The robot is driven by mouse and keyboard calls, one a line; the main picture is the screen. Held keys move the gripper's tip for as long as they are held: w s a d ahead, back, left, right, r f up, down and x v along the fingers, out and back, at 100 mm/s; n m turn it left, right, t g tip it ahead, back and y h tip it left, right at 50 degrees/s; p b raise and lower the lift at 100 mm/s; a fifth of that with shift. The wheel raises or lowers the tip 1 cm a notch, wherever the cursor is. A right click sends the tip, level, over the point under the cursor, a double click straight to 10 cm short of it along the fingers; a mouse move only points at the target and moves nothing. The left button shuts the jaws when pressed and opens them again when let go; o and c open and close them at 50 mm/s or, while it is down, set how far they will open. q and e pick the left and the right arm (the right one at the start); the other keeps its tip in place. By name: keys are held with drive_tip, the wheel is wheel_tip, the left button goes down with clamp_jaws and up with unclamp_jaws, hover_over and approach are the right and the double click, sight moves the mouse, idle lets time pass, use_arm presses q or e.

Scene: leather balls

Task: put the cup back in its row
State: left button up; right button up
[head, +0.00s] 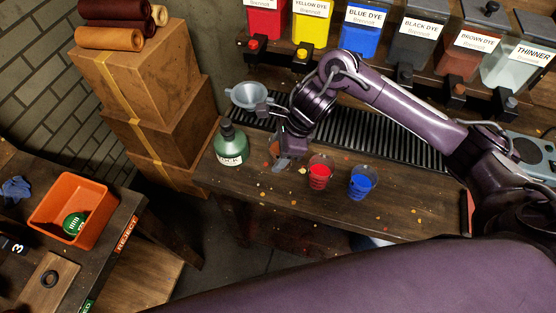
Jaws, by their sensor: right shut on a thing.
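My right gripper (283,158) reaches down at the left end of a short row of cups on the dark wooden bench. It is shut on a small clear cup (274,148) with a brownish tint, partly hidden by the fingers. I cannot tell whether this cup touches the bench. To its right stand a cup of red dye (320,172) and a cup of blue dye (362,182), both upright and apart. My left gripper is not in view.
A green bottle (231,145) stands close left of the held cup. A grey funnel (250,95) sits behind it. Dye dispensers (363,30) line the back above a black ribbed drip grate (375,135). An orange bin (72,209) is on the left table. The bench's front is clear except for paint spots.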

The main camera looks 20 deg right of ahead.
wheel_tip(320, 180, down, 4)
drive_tip(key=shift+r+p, duration=0.1)
drive_tip(key=shift+p, duration=0.3)
drive_tip(key=shift+f, duration=0.35)
drive_tip(key=o, duration=1.1)
